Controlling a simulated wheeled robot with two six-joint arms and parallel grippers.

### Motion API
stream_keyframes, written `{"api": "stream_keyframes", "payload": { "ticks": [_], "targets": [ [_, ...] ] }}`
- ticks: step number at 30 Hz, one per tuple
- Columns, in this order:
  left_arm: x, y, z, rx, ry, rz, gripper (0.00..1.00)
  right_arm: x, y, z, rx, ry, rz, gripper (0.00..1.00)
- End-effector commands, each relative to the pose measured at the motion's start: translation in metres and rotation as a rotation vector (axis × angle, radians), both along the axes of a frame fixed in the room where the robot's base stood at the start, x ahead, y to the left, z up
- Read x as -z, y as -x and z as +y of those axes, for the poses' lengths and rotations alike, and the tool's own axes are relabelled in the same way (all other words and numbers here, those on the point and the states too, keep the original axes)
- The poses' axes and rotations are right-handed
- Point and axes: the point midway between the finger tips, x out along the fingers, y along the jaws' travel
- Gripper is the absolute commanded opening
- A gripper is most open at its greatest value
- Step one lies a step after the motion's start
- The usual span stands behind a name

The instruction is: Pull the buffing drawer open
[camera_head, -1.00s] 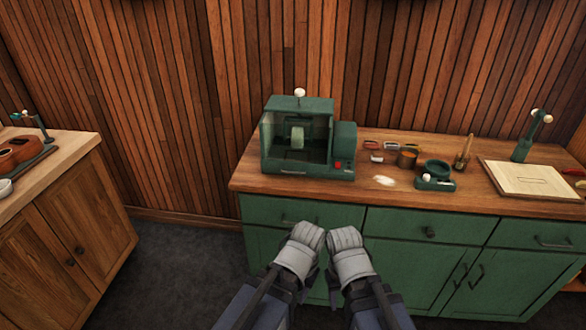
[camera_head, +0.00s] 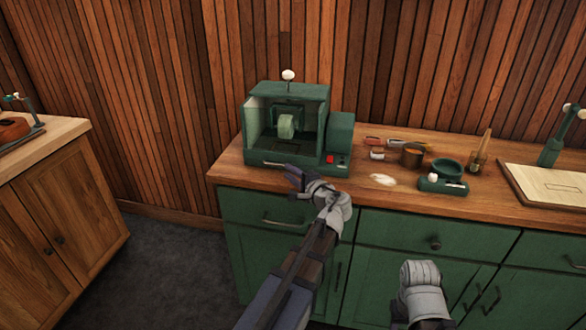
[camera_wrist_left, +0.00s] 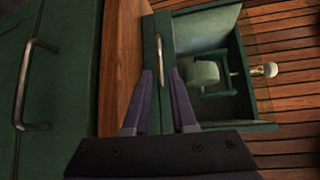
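The green buffing machine (camera_head: 340,140) stands on the wooden counter with a buffing wheel (camera_head: 286,126) inside its open-fronted hood. A shallow drawer front with a bar handle (camera_head: 270,163) runs along its base and looks shut. My left gripper (camera_head: 294,174) is just in front of this drawer, near its right part. In the left wrist view the two fingers (camera_wrist_left: 160,84) are apart, and the bar handle (camera_wrist_left: 160,54) lies just beyond and between their tips. I cannot tell whether they touch it. My right gripper (camera_head: 420,275) is low before the cabinet; its fingers are hidden.
The green cabinet below has its own drawer handle (camera_head: 282,222), also in the left wrist view (camera_wrist_left: 32,84). Small tools, a brown cup (camera_head: 412,156) and a green stand (camera_head: 443,178) lie right of the machine. A wooden cabinet (camera_head: 65,195) stands left.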

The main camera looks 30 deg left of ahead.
Motion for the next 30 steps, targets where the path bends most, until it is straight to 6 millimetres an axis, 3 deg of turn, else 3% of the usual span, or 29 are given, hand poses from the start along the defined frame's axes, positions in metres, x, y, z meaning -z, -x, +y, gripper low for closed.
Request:
{"api": "stream_keyframes", "payload": {
  "ticks": [5,18,30],
  "targets": [
    [0.002,-0.007,0.009,-0.001,0.001,0.000,0.25,0.002,0.000,0.000,0.000,0.000,0.000,0.50],
    [0.011,-0.036,0.059,-0.001,0.002,0.000,0.25,0.011,0.000,0.000,0.000,0.000,0.000,0.50],
    [0.012,-0.039,0.066,-0.001,0.004,0.000,0.25,0.011,0.000,0.000,0.000,0.000,0.000,0.50]
  ]
}}
